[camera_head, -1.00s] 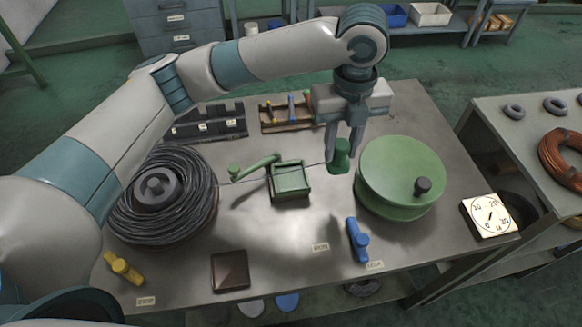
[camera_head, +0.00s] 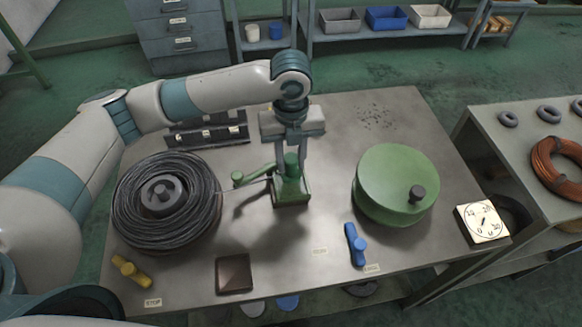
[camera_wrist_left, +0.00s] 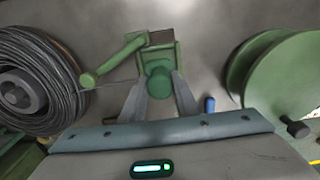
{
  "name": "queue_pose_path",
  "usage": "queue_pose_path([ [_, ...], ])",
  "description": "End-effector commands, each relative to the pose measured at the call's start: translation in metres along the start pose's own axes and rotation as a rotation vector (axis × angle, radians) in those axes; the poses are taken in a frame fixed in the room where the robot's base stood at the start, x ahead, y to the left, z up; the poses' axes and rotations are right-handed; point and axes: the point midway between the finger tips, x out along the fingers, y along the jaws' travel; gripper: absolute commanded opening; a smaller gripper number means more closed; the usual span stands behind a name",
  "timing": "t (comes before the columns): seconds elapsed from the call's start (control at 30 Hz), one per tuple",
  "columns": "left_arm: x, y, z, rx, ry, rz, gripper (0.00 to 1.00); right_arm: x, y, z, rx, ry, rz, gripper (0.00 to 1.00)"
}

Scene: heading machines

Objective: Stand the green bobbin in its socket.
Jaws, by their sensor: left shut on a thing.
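My left gripper (camera_head: 291,150) is shut on the green bobbin (camera_head: 291,163), with a finger on each side. The bobbin is roughly upright over the green open-topped box (camera_head: 292,198), which has a crank-like green arm on its left. The bobbin's lower end overlaps the box in the head view; I cannot tell whether it is in it or just above. In the left wrist view the bobbin (camera_wrist_left: 158,84) shows end-on between the fingertips, in front of the box (camera_wrist_left: 160,46). No separate socket can be made out. My right gripper is not in view.
A black wire coil (camera_head: 150,228) lies left, with a wire running to the box. A large green drum (camera_head: 390,178) stands right. A blue handle (camera_head: 356,244), a yellow handle (camera_head: 130,270) and a brown block (camera_head: 234,273) are in front.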

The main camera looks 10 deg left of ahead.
Motion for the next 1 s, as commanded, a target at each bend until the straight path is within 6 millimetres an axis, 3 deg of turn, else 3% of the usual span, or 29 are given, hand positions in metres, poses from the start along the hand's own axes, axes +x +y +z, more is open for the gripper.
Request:
queue_pose_path([
  [0.17, 0.003, 0.0, 0.0, -0.001, 0.001, 0.001, 0.04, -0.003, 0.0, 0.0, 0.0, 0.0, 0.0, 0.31],
  [0.5, 0.037, 0.0, 0.0, -0.001, 0.001, 0.001, 0.04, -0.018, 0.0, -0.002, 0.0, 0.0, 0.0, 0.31],
  [0.93, 0.043, 0.0, 0.0, 0.0, -0.001, 0.0, 0.04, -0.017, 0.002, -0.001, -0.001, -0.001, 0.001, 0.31],
  [0.97, 0.042, 0.0, 0.0, 0.0, -0.001, 0.0, 0.35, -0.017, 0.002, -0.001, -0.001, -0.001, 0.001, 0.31],
  [1.0, 0.042, 0.0, 0.0, 0.0, -0.001, 0.0, 0.45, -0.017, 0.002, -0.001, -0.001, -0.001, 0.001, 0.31],
])
